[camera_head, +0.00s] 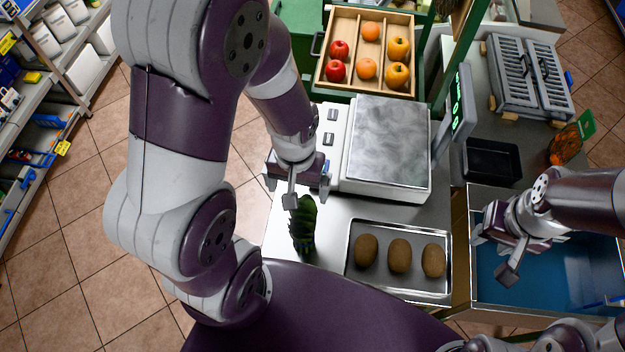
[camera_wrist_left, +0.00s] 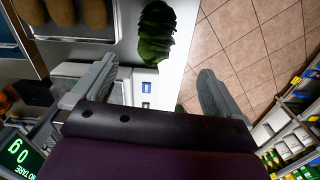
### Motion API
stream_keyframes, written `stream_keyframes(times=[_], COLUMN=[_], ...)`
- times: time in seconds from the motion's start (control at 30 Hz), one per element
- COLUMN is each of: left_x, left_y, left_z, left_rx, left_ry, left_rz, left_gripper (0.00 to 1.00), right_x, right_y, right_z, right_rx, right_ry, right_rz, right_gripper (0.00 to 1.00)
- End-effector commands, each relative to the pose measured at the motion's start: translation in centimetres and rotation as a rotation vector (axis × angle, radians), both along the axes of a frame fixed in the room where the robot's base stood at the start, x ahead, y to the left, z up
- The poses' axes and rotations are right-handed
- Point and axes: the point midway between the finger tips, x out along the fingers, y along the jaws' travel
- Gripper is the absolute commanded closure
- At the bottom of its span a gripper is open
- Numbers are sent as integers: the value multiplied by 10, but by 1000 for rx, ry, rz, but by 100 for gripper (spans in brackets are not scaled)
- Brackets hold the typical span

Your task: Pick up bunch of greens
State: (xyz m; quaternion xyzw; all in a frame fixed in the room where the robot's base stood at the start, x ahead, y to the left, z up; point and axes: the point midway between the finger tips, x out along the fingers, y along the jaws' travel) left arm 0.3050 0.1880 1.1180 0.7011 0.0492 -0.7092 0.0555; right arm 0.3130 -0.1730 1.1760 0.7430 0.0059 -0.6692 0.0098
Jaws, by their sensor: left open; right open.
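The bunch of greens (camera_head: 303,232) is dark green and leafy. It lies on the pale counter, left of a metal tray. In the left wrist view the greens (camera_wrist_left: 156,35) lie beyond the fingertips, between their lines, close to the counter edge. My left gripper (camera_head: 298,180) is open and empty, above the counter just behind the greens in the head view. Its two fingers stand wide apart in the left wrist view (camera_wrist_left: 152,88). My right gripper (camera_head: 508,236) is open and empty, over a blue-bottomed bin at the right, away from the greens.
A metal tray (camera_head: 352,268) with three brown kiwis sits right of the greens. A scale (camera_head: 390,140) with a steel plate stands behind. A wooden crate (camera_head: 325,65) holds apples and oranges. The blue bin (camera_head: 560,275) and a black tray (camera_head: 492,160) are at the right.

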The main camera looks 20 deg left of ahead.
Motion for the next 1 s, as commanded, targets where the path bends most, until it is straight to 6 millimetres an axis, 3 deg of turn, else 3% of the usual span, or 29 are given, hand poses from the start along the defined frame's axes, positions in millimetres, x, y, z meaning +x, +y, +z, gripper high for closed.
stream_keyframes(times=[0.03,0.2,0.5,0.6,0.73,0.93,0.97,1.0], left_x=[-2,-4,-3,-1,-1,-1,-1,-1], left_y=[0,-1,-1,-1,-2,-2,-2,-2], left_z=[-1,-46,-91,-115,-125,-125,-125,-124], left_rx=[1,1,1,0,-1,-1,-1,-1], left_ry=[9,14,10,6,6,5,5,5], left_rz=[5,7,5,6,6,6,6,6], left_gripper=[0,0,0,0,0,0,6,20], right_x=[-1,-1,-1,-1,-1,-1,-1,-1], right_y=[0,0,0,0,0,0,0,0], right_z=[7,3,5,-10,-12,-10,-10,-10], right_rx=[0,0,0,0,0,0,0,0], right_ry=[2,3,2,3,2,2,2,2], right_rz=[0,0,0,0,0,0,0,0], right_gripper=[57,57,57,57,57,57,57,57])
